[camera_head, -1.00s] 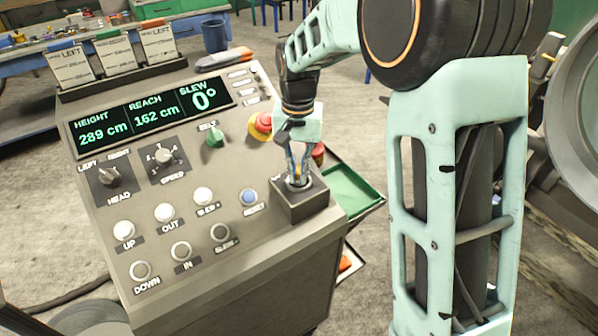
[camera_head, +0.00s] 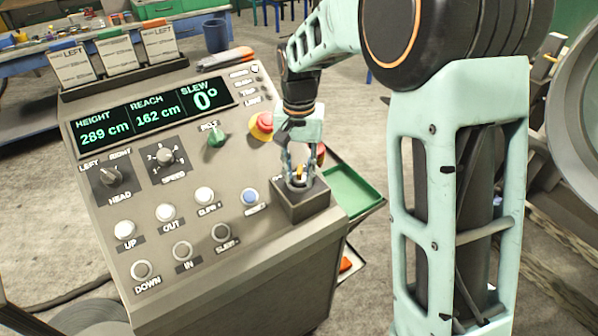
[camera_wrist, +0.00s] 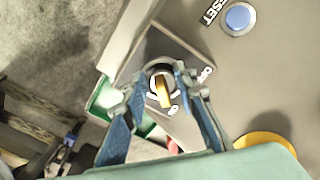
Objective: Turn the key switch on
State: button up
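The key switch sits on a dark box (camera_head: 304,205) at the right front corner of the console. Its yellow-orange key (camera_wrist: 163,90) stands in a round collar between my fingertips. My gripper (camera_head: 299,180) is over the switch, pointing down. In the wrist view my gripper (camera_wrist: 160,72) is open, one finger on each side of the key, with visible gaps. The key's grip lies nearly upright in that view, its lower end toward a partly hidden label. A label that looks like OFF (camera_wrist: 206,74) is to the right.
The grey console (camera_head: 200,262) carries a blue reset button (camera_head: 250,196), a red emergency stop (camera_head: 262,122) on yellow, knobs and several white buttons. A green tray (camera_head: 350,188) is beside the box on the right. A display (camera_head: 155,110) shows height, reach and slew.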

aim_at(299, 172)
notch_tip(299, 172, up, 12)
dwell(0.5)
